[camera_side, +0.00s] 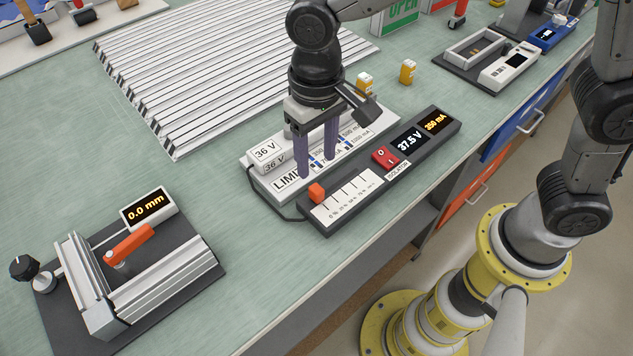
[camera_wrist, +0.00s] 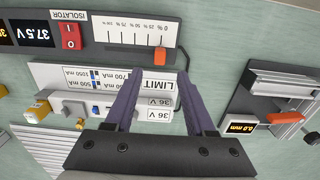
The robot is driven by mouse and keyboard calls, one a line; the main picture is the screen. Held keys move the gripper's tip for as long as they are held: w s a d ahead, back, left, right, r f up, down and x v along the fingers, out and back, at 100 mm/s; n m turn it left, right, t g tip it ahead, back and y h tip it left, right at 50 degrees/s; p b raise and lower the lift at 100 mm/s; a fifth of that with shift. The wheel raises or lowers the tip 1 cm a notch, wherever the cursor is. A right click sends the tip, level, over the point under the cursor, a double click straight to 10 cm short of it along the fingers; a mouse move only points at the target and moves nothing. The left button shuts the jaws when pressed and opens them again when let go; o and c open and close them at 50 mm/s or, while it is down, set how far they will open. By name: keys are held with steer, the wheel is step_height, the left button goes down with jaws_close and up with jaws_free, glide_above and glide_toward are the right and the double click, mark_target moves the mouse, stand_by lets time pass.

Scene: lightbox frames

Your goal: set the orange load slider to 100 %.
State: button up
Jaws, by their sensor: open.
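The orange load slider (camera_side: 317,193) is at the 0 % end of its white scale (camera_side: 347,198), on a dark panel; in the wrist view the slider (camera_wrist: 160,56) shows under the 0 % mark. The scale runs from 0 % to 100 %, with the 100 % end toward the red isolator switch (camera_side: 385,157). My gripper (camera_side: 317,165) is open and empty, its two purple fingers pointing down over the LIMIT box, just behind the slider and apart from it. In the wrist view my gripper's fingertips (camera_wrist: 159,76) lie on either side of the LIMIT label, just below the slider.
The panel display (camera_side: 410,140) reads 37.5 V. The white LIMIT box (camera_side: 272,184) with 36 V labels stands behind the panel, a dark cable at its left. An orange-handled clamp fixture (camera_side: 130,243) is at lower left. A ribbed metal plate (camera_side: 200,80) lies behind.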

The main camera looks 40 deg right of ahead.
mark_target(316, 188)
step_height(316, 188, down, 8)
steer(key=shift+f, duration=0.1)
stand_by(0.4)
jaws_close()
stand_by(1.2)
